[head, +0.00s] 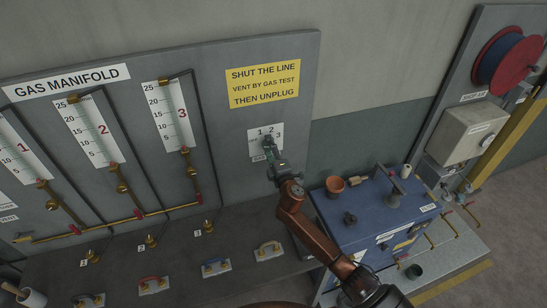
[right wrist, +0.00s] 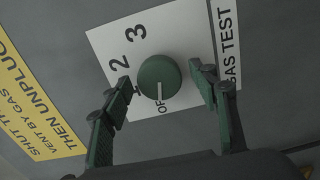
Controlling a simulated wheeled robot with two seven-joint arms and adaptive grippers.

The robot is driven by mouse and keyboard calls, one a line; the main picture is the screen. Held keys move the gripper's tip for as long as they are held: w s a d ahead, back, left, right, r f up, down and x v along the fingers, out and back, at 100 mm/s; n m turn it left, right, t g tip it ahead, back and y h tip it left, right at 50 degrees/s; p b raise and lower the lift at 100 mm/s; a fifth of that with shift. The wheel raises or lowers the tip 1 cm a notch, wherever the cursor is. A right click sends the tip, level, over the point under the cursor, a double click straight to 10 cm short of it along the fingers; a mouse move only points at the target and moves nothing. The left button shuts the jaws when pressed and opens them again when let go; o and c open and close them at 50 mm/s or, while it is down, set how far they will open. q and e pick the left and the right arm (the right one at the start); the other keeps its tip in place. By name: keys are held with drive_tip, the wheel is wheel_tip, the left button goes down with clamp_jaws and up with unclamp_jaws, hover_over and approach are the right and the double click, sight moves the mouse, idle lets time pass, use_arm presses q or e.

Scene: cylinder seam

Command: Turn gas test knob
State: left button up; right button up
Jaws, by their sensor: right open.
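The gas test knob (right wrist: 158,72) is a round green knob on a white plate marked OFF, 1, 2 and 3. Its white pointer line faces the OFF mark. The plate (head: 278,132) is on the grey manifold board, under the yellow sign; in the head view my gripper partly covers it. My right gripper (head: 271,150) is at the plate. In the right wrist view its two green fingers (right wrist: 163,78) are open, one on each side of the knob, with gaps that look clear. My left gripper is not in view.
The yellow sign (head: 262,84) reads shut the line, vent by gas test, then unplug. Gauges 1, 2 and 3 with brass valves (head: 122,187) are to the left. A dark bench (head: 190,250) runs below. A blue cabinet (head: 365,215) with a pot stands at right.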

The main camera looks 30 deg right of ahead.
drive_tip(key=v, duration=1.1)
